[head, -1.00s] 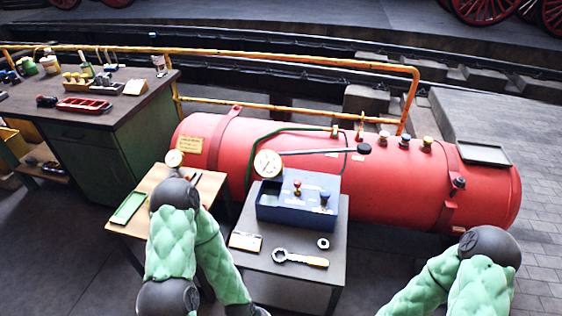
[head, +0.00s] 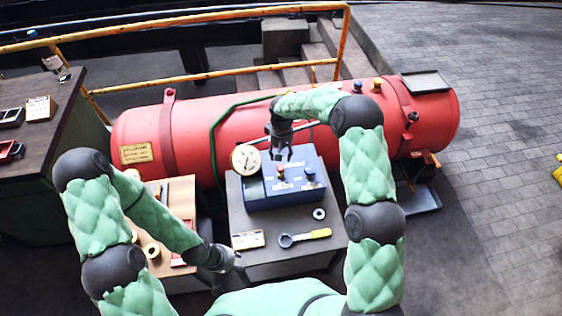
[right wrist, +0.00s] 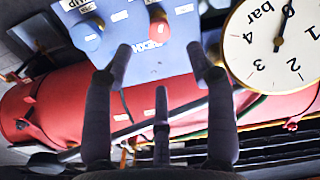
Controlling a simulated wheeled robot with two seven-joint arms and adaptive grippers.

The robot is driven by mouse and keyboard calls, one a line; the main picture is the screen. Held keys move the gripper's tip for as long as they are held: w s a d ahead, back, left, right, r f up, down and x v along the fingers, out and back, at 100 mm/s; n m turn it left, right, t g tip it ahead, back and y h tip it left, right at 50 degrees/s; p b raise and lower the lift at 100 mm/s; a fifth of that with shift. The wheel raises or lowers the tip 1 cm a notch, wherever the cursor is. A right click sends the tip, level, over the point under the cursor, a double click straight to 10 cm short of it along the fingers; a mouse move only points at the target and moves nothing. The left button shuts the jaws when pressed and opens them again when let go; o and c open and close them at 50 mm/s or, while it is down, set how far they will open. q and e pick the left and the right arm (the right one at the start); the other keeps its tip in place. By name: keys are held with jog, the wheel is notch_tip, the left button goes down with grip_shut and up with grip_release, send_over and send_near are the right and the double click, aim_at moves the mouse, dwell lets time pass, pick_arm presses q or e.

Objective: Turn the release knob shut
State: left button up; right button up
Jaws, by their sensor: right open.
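The blue pump box (head: 287,195) stands on the small dark table, with a red knob (head: 280,172) and a blue knob (head: 309,175) on its top. I cannot read which is the release knob. My right gripper (head: 281,154) is above the back of the box, pointing down at it, open and empty. In the right wrist view the red knob (right wrist: 158,25) lies just beyond and between the open fingers; the blue knob (right wrist: 87,36) is off to the left. My left gripper (head: 228,260) is low at the table's front left edge; its fingers are too small to judge.
A white pressure gauge (head: 245,158) stands beside the box; its needle is near 0 in the right wrist view (right wrist: 275,50). A spanner (head: 304,238), a ring (head: 319,214) and a card (head: 248,240) lie in front. The red boiler (head: 190,135) lies behind.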

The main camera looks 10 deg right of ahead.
aim_at(281, 167)
jog(key=f, duration=0.3)
jog(key=f+b, duration=0.1)
jog(key=f, duration=0.6)
jog(key=shift+w, duration=0.35)
grip_shut()
